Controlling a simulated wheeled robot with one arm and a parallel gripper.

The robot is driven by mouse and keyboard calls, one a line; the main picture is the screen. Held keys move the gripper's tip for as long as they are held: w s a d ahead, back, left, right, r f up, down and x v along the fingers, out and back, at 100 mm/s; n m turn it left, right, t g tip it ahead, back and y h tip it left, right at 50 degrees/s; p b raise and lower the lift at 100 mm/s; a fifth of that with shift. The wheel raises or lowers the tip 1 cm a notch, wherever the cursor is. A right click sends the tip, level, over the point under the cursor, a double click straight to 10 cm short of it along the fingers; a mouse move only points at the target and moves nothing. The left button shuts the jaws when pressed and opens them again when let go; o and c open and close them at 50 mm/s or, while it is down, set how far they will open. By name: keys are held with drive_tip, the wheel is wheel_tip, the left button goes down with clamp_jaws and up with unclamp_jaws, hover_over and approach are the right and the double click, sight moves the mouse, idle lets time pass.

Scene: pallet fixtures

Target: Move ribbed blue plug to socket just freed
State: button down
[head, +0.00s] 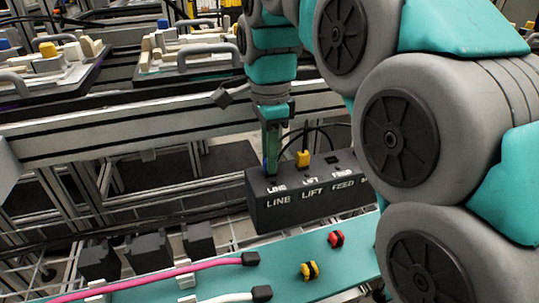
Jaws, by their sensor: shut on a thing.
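My gripper (271,153) points down at the LINE position of the black socket box (275,219). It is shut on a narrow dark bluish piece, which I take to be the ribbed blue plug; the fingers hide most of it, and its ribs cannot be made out. I cannot tell whether its lower end is inside the LINE socket or just above it. A yellow plug (303,159) with a black cable stands upright in the LIFT socket. More of the box continues right, behind my arm.
A red-and-black piece (336,239) and a yellow-and-black piece (309,271) lie on the teal bench (365,240). Pink (150,279) and white (232,297) cables with black ends lie left. Several black blocks (150,252) stand beyond. A metal rail (130,129) runs behind.

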drive_tip(key=c, duration=0.7)
unclamp_jaws()
